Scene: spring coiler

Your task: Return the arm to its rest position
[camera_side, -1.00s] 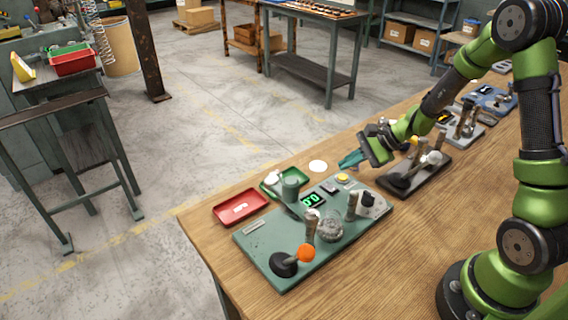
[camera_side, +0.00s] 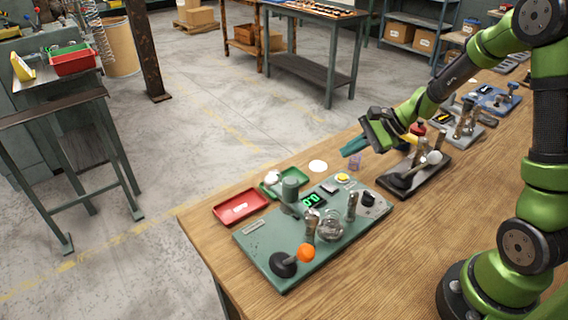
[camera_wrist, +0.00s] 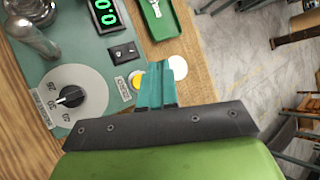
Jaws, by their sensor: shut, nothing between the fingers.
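My gripper (camera_side: 354,147) is in the air above the table's far edge, behind and to the right of the green coiler panel (camera_side: 285,268). Its teal fingers (camera_wrist: 159,88) are together with nothing between them. In the wrist view they cover part of a white disc and sit beside the yellow button. The coiler panel carries an orange-knobbed lever (camera_side: 306,252), a green digital display (camera_side: 313,200), a yellow button (camera_side: 342,178) and a dial (camera_wrist: 70,97). My gripper is apart from all of them.
A red tray (camera_side: 240,207) and a green tray (camera_side: 298,178) lie by the panel's left side. A dark device with a white-knobbed lever (camera_side: 434,157) stands to the right. The table front is bare.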

